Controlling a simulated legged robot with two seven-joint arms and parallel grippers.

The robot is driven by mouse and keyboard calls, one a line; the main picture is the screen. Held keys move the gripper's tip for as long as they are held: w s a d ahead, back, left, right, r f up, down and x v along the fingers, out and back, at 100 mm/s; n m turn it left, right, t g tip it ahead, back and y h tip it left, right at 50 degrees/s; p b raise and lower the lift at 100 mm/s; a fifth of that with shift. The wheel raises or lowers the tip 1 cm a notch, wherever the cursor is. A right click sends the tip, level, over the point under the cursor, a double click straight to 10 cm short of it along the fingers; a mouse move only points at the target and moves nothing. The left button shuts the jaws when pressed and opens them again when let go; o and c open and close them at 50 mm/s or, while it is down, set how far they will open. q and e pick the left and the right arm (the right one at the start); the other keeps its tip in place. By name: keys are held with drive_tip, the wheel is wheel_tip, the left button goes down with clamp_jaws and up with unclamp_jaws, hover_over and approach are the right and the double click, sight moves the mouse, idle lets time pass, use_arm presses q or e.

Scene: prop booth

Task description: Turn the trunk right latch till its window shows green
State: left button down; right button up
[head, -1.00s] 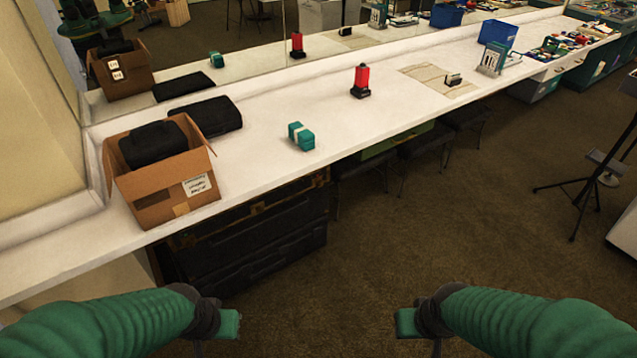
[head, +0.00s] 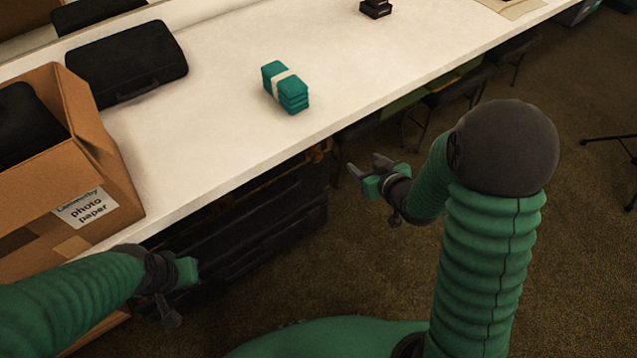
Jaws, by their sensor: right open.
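A black trunk (head: 270,228) stands on the floor under the white bench, its top tucked beneath the bench edge. A yellowish-brown strip (head: 318,152) shows along its upper part. I cannot make out the right latch or its window in this dim view. My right gripper (head: 366,174) is open and empty, in front of the bench edge and just right of the trunk's right end in the picture. My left gripper (head: 188,273) is low in front of the trunk's left part; its jaws are too unclear to judge.
The white bench (head: 215,150) carries a banded teal stack (head: 286,88), a black case (head: 128,60) and an open cardboard box (head: 104,165) near its front edge at left. Dark stools (head: 455,88) stand under the bench at right. The carpet (head: 330,270) in front is clear.

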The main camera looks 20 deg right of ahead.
wheel_tip(320, 180, down, 11)
drive_tip(key=n+t+y+b, duration=0.1)
drive_tip(key=t+y+b, duration=0.2)
drive_tip(key=b, duration=0.6)
drive_tip(key=t+y+b, duration=0.2)
drive_tip(key=y+b, duration=0.1)
drive_tip(key=b, duration=0.9)
approach(319, 159)
drive_tip(key=shift+n, duration=0.3)
drive_tip(key=x, duration=0.8)
drive_tip(key=shift+w+a+f, duration=0.1)
drive_tip(key=shift+a+f, duration=0.05)
drive_tip(key=shift+w+a, duration=0.15)
drive_tip(key=shift+w, duration=0.15)
use_arm(q)
drive_tip(key=s+x, duration=0.2)
drive_tip(key=x, duration=1)
drive_tip(key=s+f+x, duration=0.1)
drive_tip(key=s+x, duration=0.2)
drive_tip(key=x, duration=0.9)
drive_tip(key=shift+s+f, duration=0.35)
drive_tip(key=shift+s, duration=0.05)
drive_tip(key=shift+a, duration=0.1)
use_arm(e)
clamp_jaws()
